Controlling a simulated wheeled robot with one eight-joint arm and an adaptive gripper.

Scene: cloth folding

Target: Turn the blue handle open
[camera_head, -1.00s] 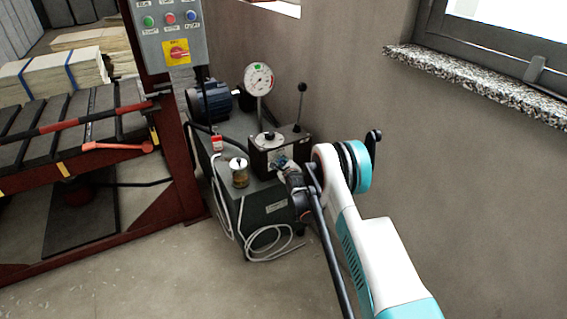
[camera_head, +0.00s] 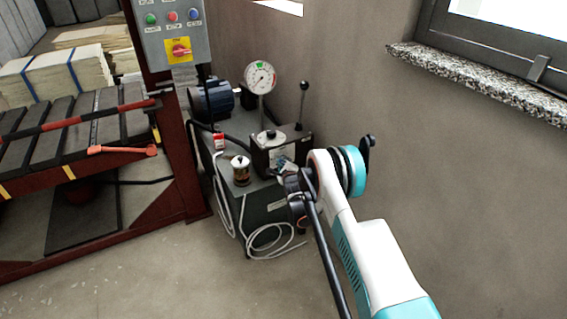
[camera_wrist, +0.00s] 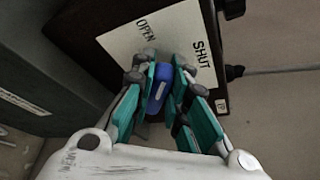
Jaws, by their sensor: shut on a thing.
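The blue handle (camera_wrist: 157,97) shows in the wrist view, between the teal-padded fingers of my gripper (camera_wrist: 160,70), which are shut on it. A pale label plate (camera_wrist: 170,38) behind the fingers reads OPEN, above the handle, and SHUT, further right. The handle's far end is partly hidden by the fingers. In the head view, my gripper (camera_head: 288,172) is at the front of the dark valve block (camera_head: 268,157) on the pump unit. I cannot make out the handle there.
A pressure gauge (camera_head: 260,77) and a black lever (camera_head: 302,102) stand up from the pump unit, with a blue motor (camera_head: 211,100) behind. A red-framed press (camera_head: 168,150) is on the left. White cable (camera_head: 272,249) lies on the floor. The wall is close on the right.

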